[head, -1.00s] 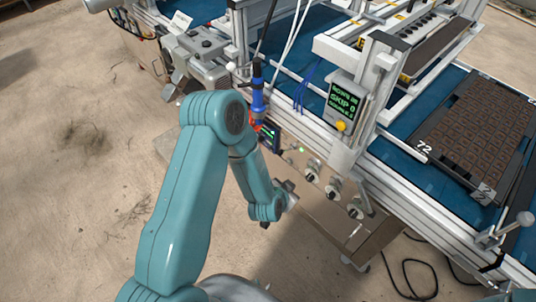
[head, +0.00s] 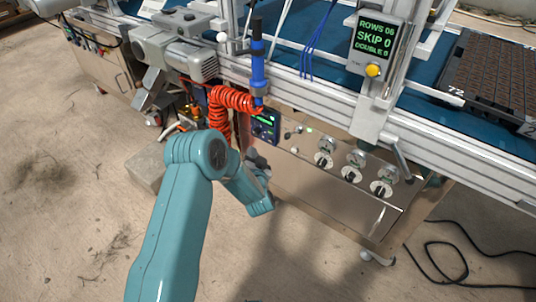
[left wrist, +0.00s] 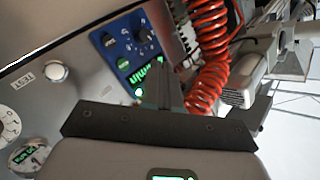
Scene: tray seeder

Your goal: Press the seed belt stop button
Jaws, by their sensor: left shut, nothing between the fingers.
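The blue control box (head: 265,126) sits on the steel front panel of the seeder, at the middle of the head view. In the left wrist view the blue box (left wrist: 125,42) shows a black button (left wrist: 108,40), a green button (left wrist: 123,62), a black knob (left wrist: 143,34) and a lit green display. I cannot read which button is the seed belt stop. My left gripper (head: 256,160) is just below the box in the head view. In the left wrist view its shut, empty fingers (left wrist: 166,88) point toward the box and overlap its display edge; contact cannot be told.
A red coiled hose (head: 232,100) hangs beside the box. Several dials (head: 352,170) line the steel panel (head: 320,190) to the right. A white button (left wrist: 55,74) marked TEST is on the panel. A display with a yellow button (head: 373,70) is above. The floor in front is open.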

